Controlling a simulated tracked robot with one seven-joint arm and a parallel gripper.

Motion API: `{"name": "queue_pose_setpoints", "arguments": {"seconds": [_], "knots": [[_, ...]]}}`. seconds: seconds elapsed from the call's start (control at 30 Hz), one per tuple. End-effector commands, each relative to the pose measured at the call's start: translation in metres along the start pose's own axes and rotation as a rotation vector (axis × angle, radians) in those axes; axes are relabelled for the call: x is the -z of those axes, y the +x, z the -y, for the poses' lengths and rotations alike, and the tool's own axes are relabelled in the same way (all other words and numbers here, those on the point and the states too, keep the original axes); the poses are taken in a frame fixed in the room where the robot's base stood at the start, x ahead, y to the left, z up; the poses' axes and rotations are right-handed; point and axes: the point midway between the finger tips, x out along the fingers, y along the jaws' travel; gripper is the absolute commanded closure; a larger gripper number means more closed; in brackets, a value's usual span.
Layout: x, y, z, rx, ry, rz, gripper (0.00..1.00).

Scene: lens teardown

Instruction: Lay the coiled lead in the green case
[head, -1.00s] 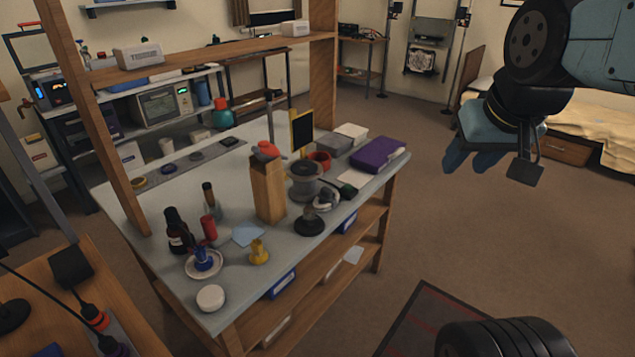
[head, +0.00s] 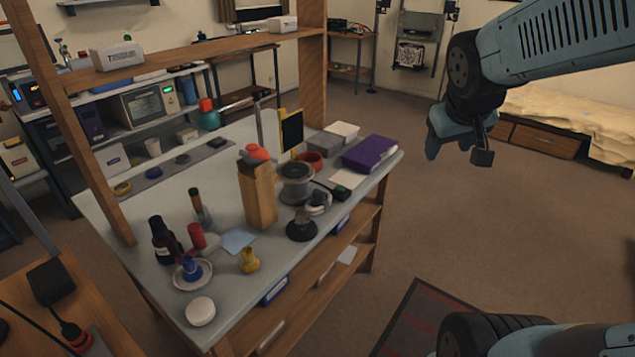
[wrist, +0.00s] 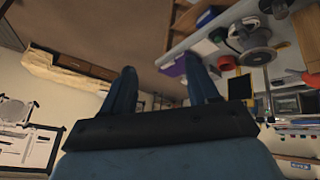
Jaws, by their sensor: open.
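My gripper (head: 457,152) hangs in the air to the right of the workbench, well apart from everything on it. In the wrist view my gripper (wrist: 161,72) has its two fingers spread with nothing between them. A small grey and white bundle (head: 318,203) lies near the bench's right edge, beside a small dark green piece (head: 341,193). It may be the coiled lead, but it is too small to be sure. I cannot make out a green case in either view.
The bench (head: 225,288) holds a purple box (head: 371,153), a wooden block (head: 258,197), a grey spool (head: 296,185), a red ring (head: 312,160) and several bottles. A wooden shelf frame (head: 313,75) rises behind. Carpet (head: 460,230) is clear right of the bench; a bed (head: 570,120) stands beyond.

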Motion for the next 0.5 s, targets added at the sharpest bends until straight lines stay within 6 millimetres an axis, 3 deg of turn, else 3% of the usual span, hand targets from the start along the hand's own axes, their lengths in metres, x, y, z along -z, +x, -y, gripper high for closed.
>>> {"name": "queue_pose_setpoints", "arguments": {"seconds": [0.03, 0.23, 0.5], "knots": [[0.007, 0.017, -0.001, -0.01, -0.031, 0.003, 0.4], [0.034, 0.075, 0.003, -0.02, -0.167, -0.03, 0.4], [0.056, 0.154, 0.025, 0.06, -0.335, -0.096, 0.4]]}}
